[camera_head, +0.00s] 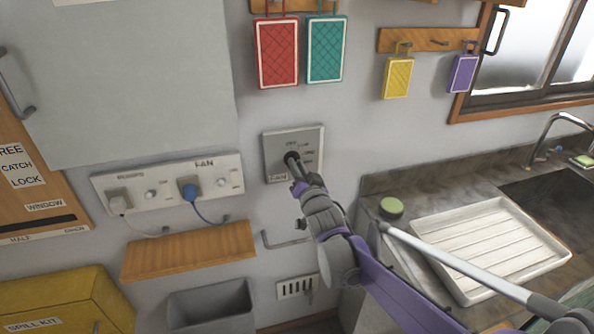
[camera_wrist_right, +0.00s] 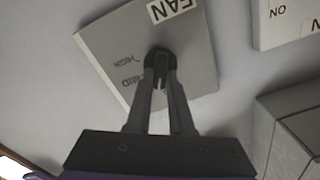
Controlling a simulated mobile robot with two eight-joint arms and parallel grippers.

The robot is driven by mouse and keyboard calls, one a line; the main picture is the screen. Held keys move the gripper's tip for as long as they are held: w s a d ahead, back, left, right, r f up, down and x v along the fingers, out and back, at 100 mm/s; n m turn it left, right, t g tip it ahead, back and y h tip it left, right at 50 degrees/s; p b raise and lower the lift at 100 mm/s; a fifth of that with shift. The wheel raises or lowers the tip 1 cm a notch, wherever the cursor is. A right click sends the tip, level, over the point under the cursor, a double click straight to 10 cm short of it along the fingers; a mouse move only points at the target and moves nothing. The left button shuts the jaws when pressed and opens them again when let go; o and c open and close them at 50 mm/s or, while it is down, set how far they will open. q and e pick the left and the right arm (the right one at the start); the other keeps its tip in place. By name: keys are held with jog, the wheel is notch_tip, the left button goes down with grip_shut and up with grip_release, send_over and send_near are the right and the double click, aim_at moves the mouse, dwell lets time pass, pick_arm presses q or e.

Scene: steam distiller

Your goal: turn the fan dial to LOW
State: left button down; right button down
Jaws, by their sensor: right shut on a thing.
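The fan dial (camera_wrist_right: 158,56) is a dark knob on a grey wall plate (camera_head: 309,139) in the middle of the head view. The plate carries a FAN label and printed settings around the knob; HIGH and MID can be read in the right wrist view (camera_wrist_right: 100,40). My right gripper (camera_head: 293,163) reaches the plate from the lower right. Its two fingers are closed on the knob in the right wrist view (camera_wrist_right: 160,70). The fingers hide part of the knob, so its pointer direction cannot be told. My left gripper is not in view.
Left of the plate is a socket panel (camera_head: 137,184) with a blue plug (camera_head: 189,191) under a FAN label. A wooden shelf (camera_head: 190,250) is below it. Coloured pads, including a red one (camera_head: 277,54), hang above. A white drying tray (camera_head: 490,245) lies right of my arm.

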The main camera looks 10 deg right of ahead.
jog(key=shift+m+b, duration=0.4)
jog(key=shift+m, duration=0.7)
jog(key=c, duration=0.8)
grip_release()
jog(key=s, duration=1.1)
jog(key=shift+d+b, duration=0.25)
jog(key=shift+b, duration=0.1)
